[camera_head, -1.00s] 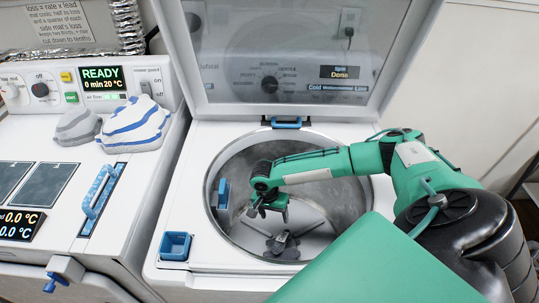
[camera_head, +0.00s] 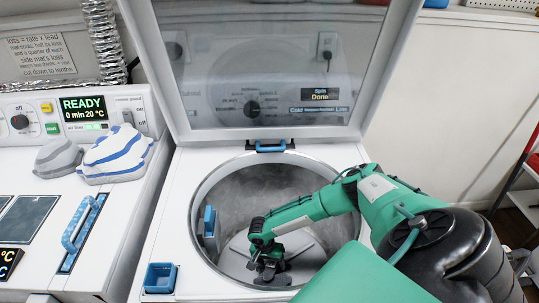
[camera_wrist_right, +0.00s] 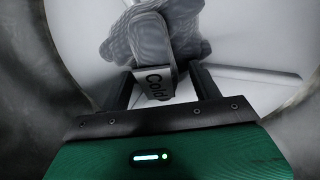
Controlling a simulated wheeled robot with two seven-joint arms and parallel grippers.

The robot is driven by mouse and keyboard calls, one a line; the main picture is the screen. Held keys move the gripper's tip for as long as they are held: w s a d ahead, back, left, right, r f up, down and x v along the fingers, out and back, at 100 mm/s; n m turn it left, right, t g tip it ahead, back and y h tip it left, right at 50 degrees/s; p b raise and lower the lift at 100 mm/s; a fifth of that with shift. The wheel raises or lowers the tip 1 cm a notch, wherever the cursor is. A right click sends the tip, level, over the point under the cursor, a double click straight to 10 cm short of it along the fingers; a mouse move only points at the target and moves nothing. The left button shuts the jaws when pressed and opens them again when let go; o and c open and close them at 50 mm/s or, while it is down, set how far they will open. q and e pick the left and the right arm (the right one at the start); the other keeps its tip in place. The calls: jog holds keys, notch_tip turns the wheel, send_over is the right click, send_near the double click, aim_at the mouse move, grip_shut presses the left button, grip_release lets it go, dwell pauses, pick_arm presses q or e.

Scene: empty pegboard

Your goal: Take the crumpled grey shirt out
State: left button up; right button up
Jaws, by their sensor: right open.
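A crumpled grey striped shirt (camera_wrist_right: 150,32) lies on the pale bottom of the washer drum. In the head view it is mostly hidden by my gripper. My right gripper (camera_wrist_right: 160,76) is open, with a finger on each side of the tab and the shirt just beyond the fingertips. In the head view the right gripper (camera_head: 268,272) is low inside the drum (camera_head: 295,181). I cannot tell whether the fingers touch the shirt. My left gripper is not in view.
The washer lid (camera_head: 262,75) stands open behind the drum. A blue latch (camera_head: 270,146) sits at the opening's back rim and a blue cup (camera_head: 159,278) at front left. Grey cloth (camera_head: 58,158) and blue-striped white cloth (camera_head: 116,155) lie on the machine at left.

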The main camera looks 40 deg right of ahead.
aim_at(273, 263)
jog(key=shift+f, duration=0.25)
jog(key=c, duration=1.1)
jog(key=shift+c, duration=0.3)
jog(key=shift+r+p, duration=2.05)
jog(key=shift+p, duration=0.35)
jog(key=shift+w+d, duration=0.1)
jog(key=shift+d, duration=0.05)
jog(key=shift+w+d, duration=0.45)
jog(key=shift+d, duration=0.15)
